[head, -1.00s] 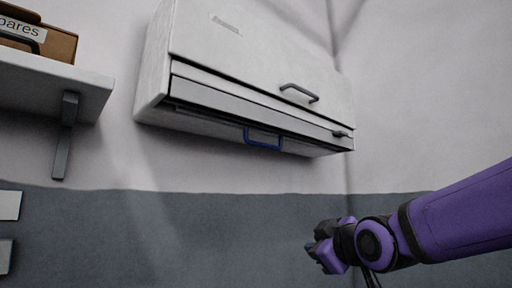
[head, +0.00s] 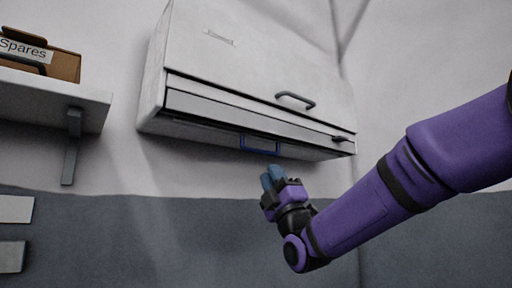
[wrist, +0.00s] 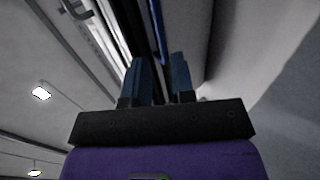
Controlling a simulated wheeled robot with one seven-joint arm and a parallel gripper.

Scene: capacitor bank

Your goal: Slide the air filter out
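The air filter shows only by its blue handle (head: 260,145), which hangs at the lower front edge of the white wall unit (head: 250,65). In the wrist view the blue handle (wrist: 157,30) is a thin upright bar just beyond my fingers. My gripper (head: 270,176) is below the handle with its blue fingers pointing up, apart from it. In the wrist view my gripper (wrist: 160,75) has a gap between its two fingers, and nothing is held. The rest of the filter is hidden inside the unit.
A grey handle (head: 295,100) is on the unit's front cover, and a small dark latch (head: 343,138) is at its right. A shelf (head: 50,92) with a box labelled Spares (head: 40,57) is at the left. The wall below the unit is clear.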

